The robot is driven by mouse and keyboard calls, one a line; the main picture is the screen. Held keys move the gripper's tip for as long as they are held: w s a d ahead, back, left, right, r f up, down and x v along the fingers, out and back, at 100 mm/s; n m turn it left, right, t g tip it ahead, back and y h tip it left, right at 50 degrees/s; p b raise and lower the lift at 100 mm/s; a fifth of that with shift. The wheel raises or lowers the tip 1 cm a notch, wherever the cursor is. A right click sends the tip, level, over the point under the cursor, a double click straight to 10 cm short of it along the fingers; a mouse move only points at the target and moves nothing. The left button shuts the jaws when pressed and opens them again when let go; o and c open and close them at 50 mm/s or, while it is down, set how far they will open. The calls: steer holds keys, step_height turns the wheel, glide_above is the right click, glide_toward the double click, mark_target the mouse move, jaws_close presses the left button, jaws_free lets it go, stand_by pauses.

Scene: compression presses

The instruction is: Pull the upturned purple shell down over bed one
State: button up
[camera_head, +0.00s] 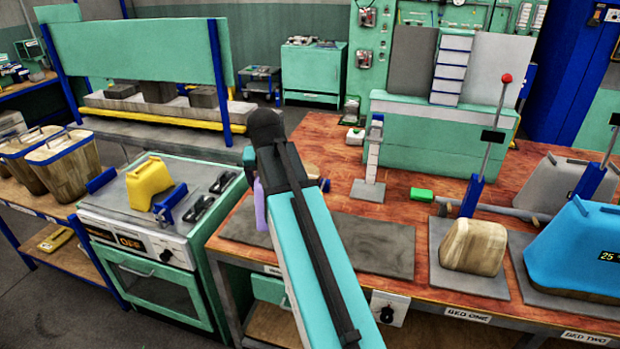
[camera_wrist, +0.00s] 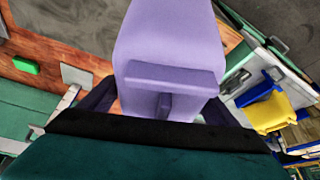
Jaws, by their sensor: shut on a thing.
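The purple shell (camera_wrist: 168,40) fills the upper middle of the wrist view, its bar handle towards me. My gripper (camera_wrist: 160,106) is shut on that handle, one dark finger on each side. In the head view only a narrow strip of the shell (camera_head: 261,206) shows left of my arm, which hides the rest and most of my gripper. The shell is at the bench's left end, away from bed one. Bed one (camera_head: 447,283), labelled on the bench edge, is a grey pad at the right. A rounded tan block (camera_head: 473,247) sits bare on it.
A lever press with a blue bracket (camera_head: 470,195) stands behind the block. A blue shell (camera_head: 577,250) is on bed two at the right. A green box (camera_head: 421,195) and dark grey mat (camera_head: 375,245) lie on the bench.

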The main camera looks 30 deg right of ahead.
steer(key=w+a+n+y, duration=0.1)
steer(key=a+n, duration=0.5)
steer(key=a, duration=1.3)
steer(key=shift+w+a+f+t+y+b, duration=0.3)
steer(key=shift+w+a+y, duration=0.1)
steer(key=shift+y, duration=0.3)
steer(key=shift+d, duration=0.3)
